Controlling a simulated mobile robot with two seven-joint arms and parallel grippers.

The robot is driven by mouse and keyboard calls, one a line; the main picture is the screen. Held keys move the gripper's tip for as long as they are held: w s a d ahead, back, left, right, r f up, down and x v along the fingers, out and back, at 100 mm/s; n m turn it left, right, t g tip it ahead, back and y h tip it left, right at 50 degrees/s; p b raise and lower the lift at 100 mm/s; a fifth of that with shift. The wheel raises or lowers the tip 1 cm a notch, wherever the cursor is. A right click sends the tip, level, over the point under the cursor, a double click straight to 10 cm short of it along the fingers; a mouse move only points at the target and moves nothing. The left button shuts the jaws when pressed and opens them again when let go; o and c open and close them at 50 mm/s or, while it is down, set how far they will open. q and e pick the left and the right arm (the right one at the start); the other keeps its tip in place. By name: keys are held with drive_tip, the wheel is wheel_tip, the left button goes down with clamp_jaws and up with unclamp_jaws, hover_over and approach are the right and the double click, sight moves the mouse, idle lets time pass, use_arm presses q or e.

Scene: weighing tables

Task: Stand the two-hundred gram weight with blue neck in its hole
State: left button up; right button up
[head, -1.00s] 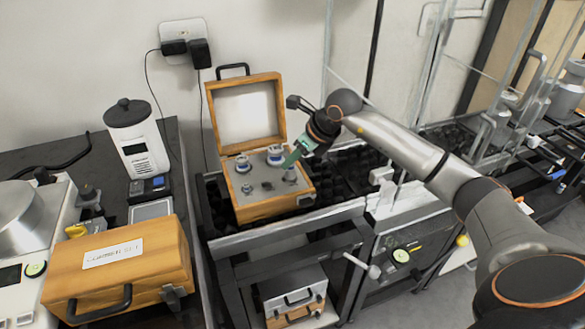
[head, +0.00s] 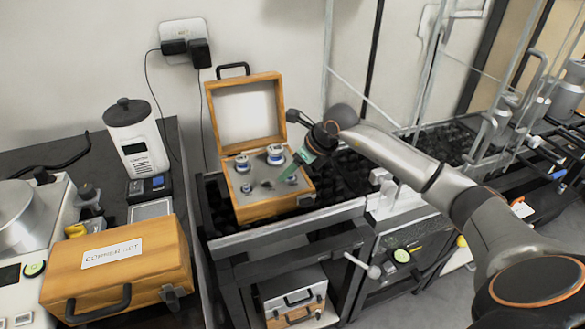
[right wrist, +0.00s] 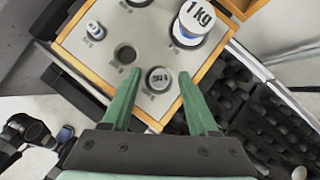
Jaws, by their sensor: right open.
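The open wooden weight box (head: 277,205) has a grey insert with round holes. A small metal weight (right wrist: 160,78) stands upright in the insert, seen from above in the right wrist view. Its top marking is too blurred to read surely, and its neck colour is hidden. It also shows near the box's right side in the head view (head: 291,180). My right gripper (right wrist: 160,74) is open, with its green fingertips apart on either side of this weight. An empty hole (right wrist: 125,55) lies beside it. My left gripper is out of view.
A large blue-necked 1 kg weight (right wrist: 196,20) and a smaller blue-necked weight (right wrist: 95,30) stand in the same insert. The raised lid (head: 246,112) is behind. A closed wooden case (head: 125,265) is on the left table. Black bumpy matting (right wrist: 285,125) surrounds the box.

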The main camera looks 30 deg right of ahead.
drive_tip(key=shift+r, duration=0.1)
drive_tip(key=v, duration=1.2)
drive_tip(key=s+a+f+m+t+y, duration=0.2)
drive_tip(key=a+m+y, duration=0.4)
drive_tip(key=a, duration=0.6)
drive_tip(key=s+a+f+m+t+y, duration=0.15)
drive_tip(key=a+m+y, duration=0.25)
drive_tip(key=a+y, duration=0.55)
wheel_tip(320, 180, down, 11)
drive_tip(key=s+m+t+h, duration=0.3)
drive_tip(key=m+t+h, duration=0.3)
drive_tip(key=m+h, duration=0.95)
drive_tip(key=s+a+f+m+g+y, duration=0.1)
drive_tip(key=s+f+m+g, duration=0.5)
drive_tip(key=s+f+m, duration=0.6)
wheel_tip(320, 180, down, 3)
drive_tip(key=shift+s+a+r+g+p, duration=0.15)
drive_tip(key=shift+s+a+g+p, duration=0.2)
drive_tip(key=shift+s+a+p, duration=0.15)
